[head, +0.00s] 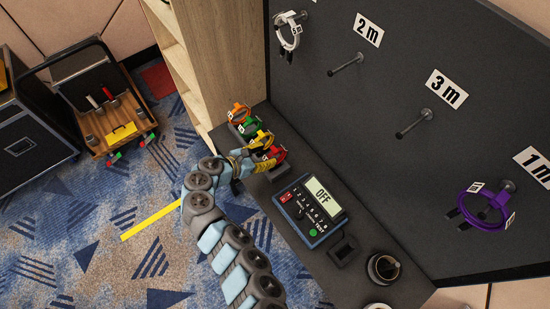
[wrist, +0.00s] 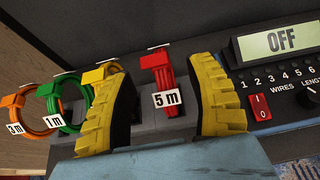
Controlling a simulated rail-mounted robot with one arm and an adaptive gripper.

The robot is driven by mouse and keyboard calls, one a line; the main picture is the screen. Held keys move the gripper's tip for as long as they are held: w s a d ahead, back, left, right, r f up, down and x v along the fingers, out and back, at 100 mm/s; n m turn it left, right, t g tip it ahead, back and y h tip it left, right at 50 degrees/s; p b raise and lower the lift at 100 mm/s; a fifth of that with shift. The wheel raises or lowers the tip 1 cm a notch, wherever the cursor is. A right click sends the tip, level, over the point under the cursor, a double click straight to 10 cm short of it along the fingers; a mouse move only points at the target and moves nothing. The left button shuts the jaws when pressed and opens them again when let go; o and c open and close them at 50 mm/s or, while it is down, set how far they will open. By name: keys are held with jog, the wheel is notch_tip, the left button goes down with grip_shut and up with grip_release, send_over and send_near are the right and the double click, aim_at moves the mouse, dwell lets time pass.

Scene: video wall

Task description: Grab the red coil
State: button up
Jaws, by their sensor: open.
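The red coil (wrist: 165,72) stands upright in a dark holder, with a white "5 m" tag on it. In the wrist view it lies between the two yellow fingers of my gripper (wrist: 165,98), with gaps on both sides, nearer the left finger's tip. My gripper is open and empty. In the head view the red coil (head: 277,154) is partly hidden by my gripper (head: 256,152), which is at the row of coils on the shelf.
Left of the red coil stand a yellow coil (wrist: 100,73), a green coil (wrist: 75,100) and an orange coil (wrist: 40,112) close together. Right of it is a device (head: 312,208) reading OFF. A cup (head: 383,268) stands farther along the shelf. Purple (head: 486,205) and white (head: 289,35) coils hang on the wall.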

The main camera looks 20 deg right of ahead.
aim_at(273, 152)
jog(key=shift+x, duration=2.25)
jog(key=shift+w, duration=0.1)
grip_shut()
